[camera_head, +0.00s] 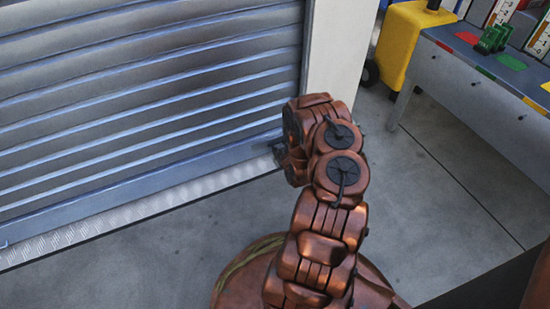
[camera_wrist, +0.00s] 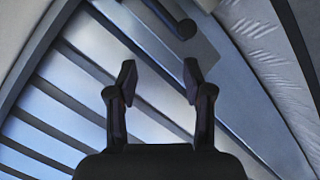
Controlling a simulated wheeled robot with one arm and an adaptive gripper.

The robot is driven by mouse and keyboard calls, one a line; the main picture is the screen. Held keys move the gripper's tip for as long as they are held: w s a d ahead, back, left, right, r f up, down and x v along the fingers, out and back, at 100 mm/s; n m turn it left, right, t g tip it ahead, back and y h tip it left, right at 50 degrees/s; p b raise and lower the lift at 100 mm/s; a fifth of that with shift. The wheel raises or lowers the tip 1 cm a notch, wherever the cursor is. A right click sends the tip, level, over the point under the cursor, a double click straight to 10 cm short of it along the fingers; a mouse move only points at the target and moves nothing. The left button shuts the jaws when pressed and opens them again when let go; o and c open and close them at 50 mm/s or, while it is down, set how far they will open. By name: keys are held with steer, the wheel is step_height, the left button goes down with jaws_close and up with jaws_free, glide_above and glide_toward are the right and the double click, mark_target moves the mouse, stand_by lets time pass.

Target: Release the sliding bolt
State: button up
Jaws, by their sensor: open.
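The sliding bolt (camera_wrist: 186,29) shows in the wrist view as a dark bar with a rounded end, at the top centre on a grey plate by the shutter's edge. My gripper (camera_wrist: 158,77) is open, its two dark fingers apart with nothing between them. In that picture the bolt lies above and slightly right of the fingertips; I cannot tell the distance, and no touch is visible. In the head view, my arm reaches to the lower right of the roller shutter (camera_head: 150,90). My wrist mostly hides the gripper and the bolt area there.
A pale post (camera_head: 340,55) stands right of the shutter. A ribbed metal sill (camera_head: 130,208) runs along its foot. A grey workbench (camera_head: 480,90) with coloured patches and a yellow unit (camera_head: 405,35) stand at the upper right. The floor between is clear.

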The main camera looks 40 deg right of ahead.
mark_target(275, 150)
steer(key=shift+t+h, duration=0.3)
steer(key=shift+t, duration=0.4)
steer(key=f, duration=0.1)
steer(key=a+f+b, duration=0.1)
steer(key=f, duration=0.1)
steer(key=f+b, duration=0.1)
steer(key=f, duration=0.1)
steer(key=shift+s+a, duration=0.15)
steer(key=shift+s, duration=0.15)
steer(key=b+x, duration=0.2)
steer(key=x, duration=0.4)
steer(key=shift+w+f+b, duration=0.1)
steer(key=shift+f+b, duration=0.05)
steer(key=shift+b, duration=0.25)
steer(key=shift+w+d, duration=0.35)
steer(key=shift+w, duration=0.25)
steer(key=shift+c, duration=0.2)
jaws_close()
